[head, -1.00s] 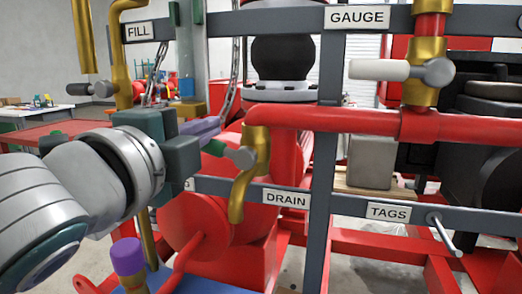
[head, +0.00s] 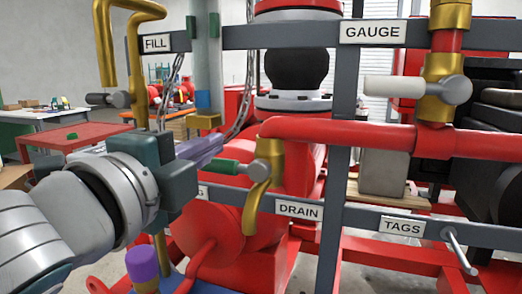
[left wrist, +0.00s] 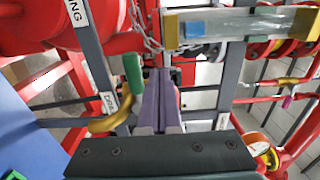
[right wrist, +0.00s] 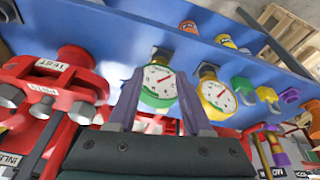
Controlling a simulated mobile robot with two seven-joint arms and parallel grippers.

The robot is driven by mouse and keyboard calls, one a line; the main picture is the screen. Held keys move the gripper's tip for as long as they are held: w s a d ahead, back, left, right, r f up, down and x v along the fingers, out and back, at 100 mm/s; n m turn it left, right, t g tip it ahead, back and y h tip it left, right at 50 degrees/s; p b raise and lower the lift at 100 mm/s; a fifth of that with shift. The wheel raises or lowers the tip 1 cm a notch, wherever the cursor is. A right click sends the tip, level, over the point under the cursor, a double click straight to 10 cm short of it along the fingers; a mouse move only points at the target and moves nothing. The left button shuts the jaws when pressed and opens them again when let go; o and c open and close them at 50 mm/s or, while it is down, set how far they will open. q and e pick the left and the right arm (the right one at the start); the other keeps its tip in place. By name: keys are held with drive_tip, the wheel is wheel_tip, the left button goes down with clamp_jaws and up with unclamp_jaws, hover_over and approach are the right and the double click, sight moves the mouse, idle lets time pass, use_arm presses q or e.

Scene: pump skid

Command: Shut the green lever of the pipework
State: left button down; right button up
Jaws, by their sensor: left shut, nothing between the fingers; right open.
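The green lever (head: 224,167) sits on the brass drain valve (head: 270,160) above the DRAIN label. It points left from its round grey hub and lies nearly level. My left gripper (head: 214,143) is shut and empty, its purple fingers just above the lever in the head view. In the left wrist view the green lever (left wrist: 132,75) stands just left of the shut fingers (left wrist: 157,80); I cannot tell whether they touch. My right gripper (right wrist: 160,74) shows only in the right wrist view, open, with a green-rimmed gauge (right wrist: 158,87) seen between its fingers.
A white lever (head: 393,87) is on the GAUGE valve and a black one (head: 108,99) on the FILL pipe. Grey rack bars (head: 338,180) and the red pipe (head: 340,130) cross close by. A chain (head: 246,95) hangs behind. A purple-capped fitting (head: 142,265) stands below.

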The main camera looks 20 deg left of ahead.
use_arm(q)
drive_tip(key=s, duration=0.7)
drive_tip(key=shift+a, duration=0.15)
drive_tip(key=s+a+f+n+g+y+p, duration=0.2)
drive_tip(key=s+a+f+n+g+p, duration=0.15)
drive_tip(key=s+f+n+g, duration=0.65)
drive_tip(key=s+d+f+n+g+h+p, duration=0.1)
drive_tip(key=s+d+n+g+h+p, duration=0.15)
drive_tip(key=s+n+g+p, duration=0.35)
wheel_tip(320, 180, up, 34)
drive_tip(key=s+t+p, duration=0.1)
drive_tip(key=s+p, duration=0.1)
drive_tip(key=p, duration=3.1)
drive_tip(key=shift+d+r+t+y, duration=0.2)
drive_tip(key=shift+d+t+y, duration=0.1)
drive_tip(key=shift+y, duration=0.15)
